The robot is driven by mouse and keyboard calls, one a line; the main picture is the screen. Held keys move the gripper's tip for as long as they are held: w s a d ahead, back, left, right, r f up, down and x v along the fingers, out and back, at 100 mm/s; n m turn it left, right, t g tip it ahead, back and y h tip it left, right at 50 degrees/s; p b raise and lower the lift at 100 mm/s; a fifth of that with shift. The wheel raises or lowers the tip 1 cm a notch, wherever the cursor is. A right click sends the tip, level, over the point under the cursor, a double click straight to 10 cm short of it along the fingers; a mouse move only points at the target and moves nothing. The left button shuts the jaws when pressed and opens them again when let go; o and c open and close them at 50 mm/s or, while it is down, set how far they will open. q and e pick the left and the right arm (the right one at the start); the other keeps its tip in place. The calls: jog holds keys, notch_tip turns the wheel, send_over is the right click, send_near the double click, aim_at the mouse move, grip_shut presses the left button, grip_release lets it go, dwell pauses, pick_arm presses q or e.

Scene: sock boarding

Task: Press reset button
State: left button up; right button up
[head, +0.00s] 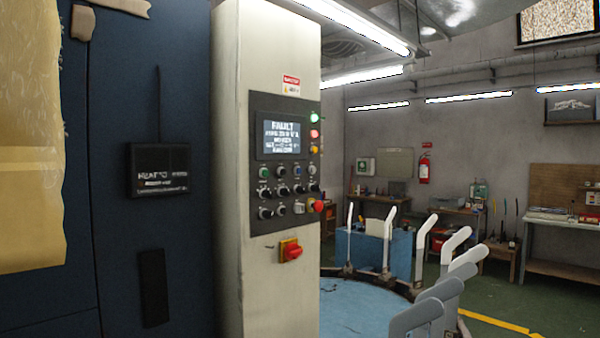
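The control panel (278,195) is a dark plate on the front of a pale upright cabinet (232,200). Its screen (281,137) reads "FAULT" at the top; the smaller lines are hard to read. Below it are rows of small buttons and knobs (283,190), with labels too small to tell which is the reset button. A red mushroom button (317,206) sticks out at the panel's lower right. Green, red and yellow lamps (314,133) line the right edge. Neither gripper is in view.
A dark blue machine wall (190,80) with a small black display (159,170) stands left of the cabinet. To the right is a round blue table (350,308) ringed by upright pale sock boards (424,236). Green floor and workbenches (560,222) lie beyond.

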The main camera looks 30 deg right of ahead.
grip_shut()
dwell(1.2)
